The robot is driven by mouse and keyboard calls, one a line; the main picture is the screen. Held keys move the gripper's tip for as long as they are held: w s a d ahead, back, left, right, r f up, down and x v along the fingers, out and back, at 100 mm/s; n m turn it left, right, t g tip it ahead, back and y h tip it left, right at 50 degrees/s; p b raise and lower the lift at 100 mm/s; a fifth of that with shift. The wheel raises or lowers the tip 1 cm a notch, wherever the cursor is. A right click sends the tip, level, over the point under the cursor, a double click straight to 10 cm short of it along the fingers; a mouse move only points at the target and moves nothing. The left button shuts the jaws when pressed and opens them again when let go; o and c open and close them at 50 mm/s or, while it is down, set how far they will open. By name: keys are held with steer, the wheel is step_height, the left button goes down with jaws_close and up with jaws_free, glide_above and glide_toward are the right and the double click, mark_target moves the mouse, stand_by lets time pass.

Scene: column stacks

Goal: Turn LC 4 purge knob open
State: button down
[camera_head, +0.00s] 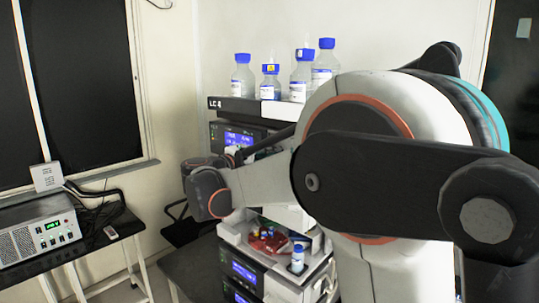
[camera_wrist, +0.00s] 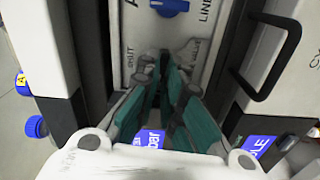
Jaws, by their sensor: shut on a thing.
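The LC 4 stack (camera_head: 232,104) stands behind my arm in the head view, with its label on the upper left edge. In the wrist view my gripper (camera_wrist: 164,64) reaches into a recess of a white panel (camera_wrist: 135,25), between teal-padded fingers. The fingertips are shut on the purge knob, at a spot with "SHUT" printed to its left. The knob is mostly hidden by the fingers, so I cannot tell its angle. In the head view my arm hides the fingertips and knob.
A blue knob (camera_wrist: 170,6) sits on the panel above my fingertips, between "A" and "LINE". A black handle (camera_wrist: 284,55) stands close on the right. Blue-capped bottles (camera_head: 243,75) stand on top of the stack. A bench instrument (camera_head: 40,233) is at the far left.

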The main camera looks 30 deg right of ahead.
stand_by(0.5)
steer(key=c, duration=1.7)
jaws_free()
steer(key=shift+a, duration=0.15)
steer(key=v, duration=1.1)
steer(key=shift+s+a, duration=0.15)
steer(key=shift+a, duration=0.25)
